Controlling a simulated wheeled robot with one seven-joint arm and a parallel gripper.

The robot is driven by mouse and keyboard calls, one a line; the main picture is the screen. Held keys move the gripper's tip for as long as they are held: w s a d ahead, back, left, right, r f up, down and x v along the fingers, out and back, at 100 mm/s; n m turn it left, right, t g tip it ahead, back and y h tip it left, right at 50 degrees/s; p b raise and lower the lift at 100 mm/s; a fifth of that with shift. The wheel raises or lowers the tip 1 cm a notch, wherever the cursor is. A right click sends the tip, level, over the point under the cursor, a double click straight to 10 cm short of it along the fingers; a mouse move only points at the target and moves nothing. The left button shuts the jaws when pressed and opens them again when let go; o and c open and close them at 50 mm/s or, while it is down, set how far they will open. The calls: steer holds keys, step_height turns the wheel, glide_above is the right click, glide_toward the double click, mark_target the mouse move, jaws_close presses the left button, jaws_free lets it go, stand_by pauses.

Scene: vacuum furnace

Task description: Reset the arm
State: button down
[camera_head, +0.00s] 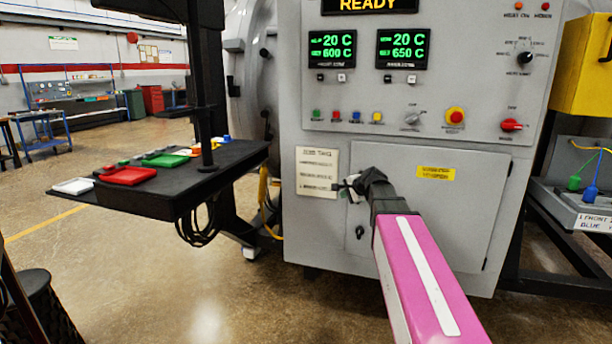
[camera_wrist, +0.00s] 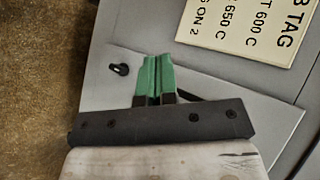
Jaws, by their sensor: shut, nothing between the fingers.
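My gripper (camera_wrist: 157,76) shows in the wrist view with its two green fingers together and nothing between them. In the head view my gripper (camera_head: 350,187) is at the end of my pink arm, extended forward in front of the furnace's lower grey door. It is beside the job tag (camera_head: 317,172), just to its right; whether it touches the panel I cannot tell. The job tag also shows at the upper right of the wrist view (camera_wrist: 255,22).
The furnace control panel (camera_head: 430,75) reads READY above the door (camera_head: 470,215). A black tray (camera_head: 175,185) with coloured pieces stands left. A black rack (camera_head: 560,240) with a yellow box (camera_head: 585,65) above stands right. A dark bin (camera_head: 45,310) is lower left. Floor between is clear.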

steer(key=s+d+f+n+g+h, duration=0.1)
steer(key=s+f+n+g, duration=0.3)
steer(key=s+f, duration=0.9)
steer(key=s+d+f+n+g+h, duration=0.2)
steer(key=s+f+n+g+h, duration=0.2)
steer(key=s+f+n, duration=0.4)
steer(key=s+f+g, duration=0.1)
steer(key=s+f, duration=0.4)
steer(key=f, duration=0.2)
steer(key=shift+s+h, duration=0.3)
steer(key=shift+s, duration=0.05)
steer(key=shift+d, duration=0.1)
